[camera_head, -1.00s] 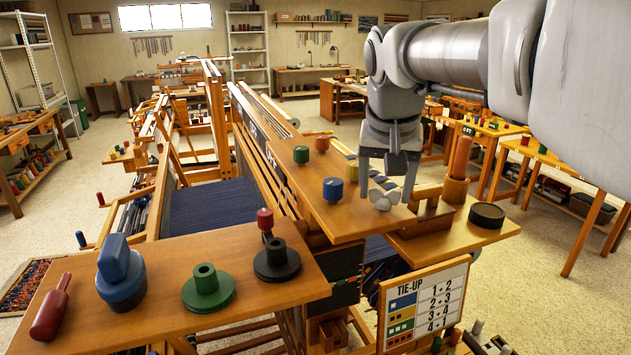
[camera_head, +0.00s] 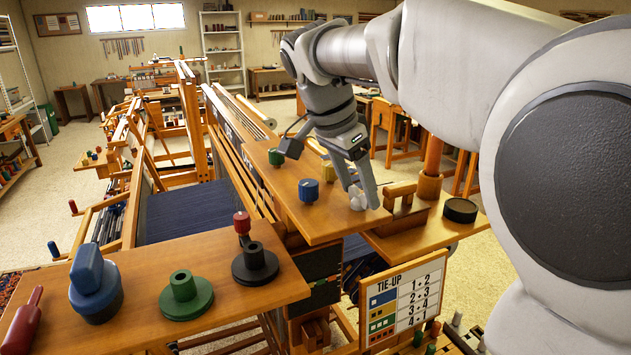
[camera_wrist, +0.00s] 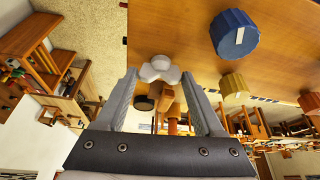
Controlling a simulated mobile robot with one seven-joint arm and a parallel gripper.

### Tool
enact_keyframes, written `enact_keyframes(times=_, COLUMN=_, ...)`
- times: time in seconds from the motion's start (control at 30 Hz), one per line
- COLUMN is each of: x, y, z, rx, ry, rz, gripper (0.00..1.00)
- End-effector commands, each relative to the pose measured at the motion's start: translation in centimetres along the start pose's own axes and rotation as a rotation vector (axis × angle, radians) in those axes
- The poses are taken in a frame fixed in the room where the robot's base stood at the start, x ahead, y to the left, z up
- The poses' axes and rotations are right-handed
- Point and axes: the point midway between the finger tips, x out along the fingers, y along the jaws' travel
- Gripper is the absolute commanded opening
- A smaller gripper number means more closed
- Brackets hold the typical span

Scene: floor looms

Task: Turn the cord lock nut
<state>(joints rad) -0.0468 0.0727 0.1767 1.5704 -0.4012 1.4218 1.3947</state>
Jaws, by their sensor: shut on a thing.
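The cord lock nut is a pale, lobed wing nut (camera_head: 357,199) on the right end of the wooden board (camera_head: 325,222). In the wrist view the nut (camera_wrist: 160,69) sits between my two fingertips, its lobes spread toward them. My gripper (camera_head: 363,196) reaches down to it from above, tilted, and is shut on the nut. The fingers hide part of the nut in the head view, and its shaft is hidden.
A blue knob (camera_head: 308,190) and a green knob (camera_head: 276,157) stand left of the nut on the same board. A black round cap (camera_head: 460,210) and an orange post (camera_head: 430,170) stand to the right. A tie-up card (camera_head: 403,300) stands in front.

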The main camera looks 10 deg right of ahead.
Motion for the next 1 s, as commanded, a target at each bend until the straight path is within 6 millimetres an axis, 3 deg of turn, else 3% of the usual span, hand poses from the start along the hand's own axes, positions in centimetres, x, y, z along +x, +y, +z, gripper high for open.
enact_keyframes(times=0.77, x=-0.05, y=-0.09, z=0.02, rx=0.088, ry=-0.002, rz=0.034, gripper=0.14)
enact_keyframes(times=0.8, x=-0.05, y=-0.09, z=0.02, rx=0.088, ry=-0.002, rz=0.034, gripper=0.77)
enact_keyframes(times=0.93, x=-0.03, y=-0.08, z=0.01, rx=0.088, ry=-0.001, rz=0.034, gripper=1.00)
enact_keyframes(times=1.0, x=-0.03, y=-0.07, z=0.01, rx=0.088, ry=-0.001, rz=0.035, gripper=1.00)
